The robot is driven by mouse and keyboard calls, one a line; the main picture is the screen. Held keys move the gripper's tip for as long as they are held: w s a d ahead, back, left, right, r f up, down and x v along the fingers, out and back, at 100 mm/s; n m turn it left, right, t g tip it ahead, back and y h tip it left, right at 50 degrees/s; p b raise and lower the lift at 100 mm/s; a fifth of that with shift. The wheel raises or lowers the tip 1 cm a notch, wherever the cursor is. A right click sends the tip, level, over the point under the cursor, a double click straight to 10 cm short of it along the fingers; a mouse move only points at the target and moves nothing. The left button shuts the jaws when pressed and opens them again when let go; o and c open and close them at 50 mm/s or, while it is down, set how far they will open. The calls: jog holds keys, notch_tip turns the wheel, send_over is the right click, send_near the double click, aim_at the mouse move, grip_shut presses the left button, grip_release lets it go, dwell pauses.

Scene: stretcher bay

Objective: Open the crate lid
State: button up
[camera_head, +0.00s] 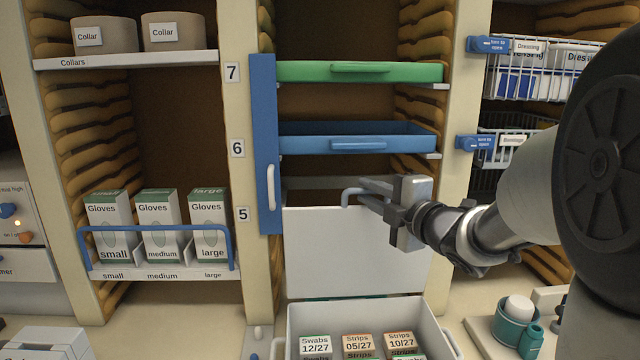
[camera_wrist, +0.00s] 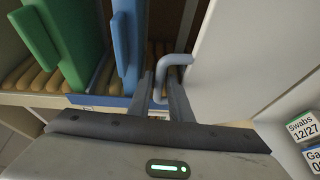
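The crate (camera_head: 379,322) is a white box at the bottom centre of the head view, its top uncovered. Its white lid (camera_head: 352,250) stands up about vertical at the crate's back edge; it also shows as the pale panel in the wrist view (camera_wrist: 240,50). A bent grey-blue handle (camera_head: 350,194) sits at the lid's upper edge. My gripper (camera_head: 368,192) reaches in from the right. In the wrist view my gripper's fingers (camera_wrist: 164,88) lie on both sides of the handle (camera_wrist: 178,60), close against it.
Small labelled Swabs and Strips boxes (camera_head: 358,342) lie in the crate. A blue tray (camera_head: 357,142) and a green tray (camera_head: 358,72) are racked above the lid. A blue upright bar (camera_head: 264,130) stands left. A teal container (camera_head: 515,325) stands right of the crate.

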jog(key=x, duration=0.5)
grip_shut()
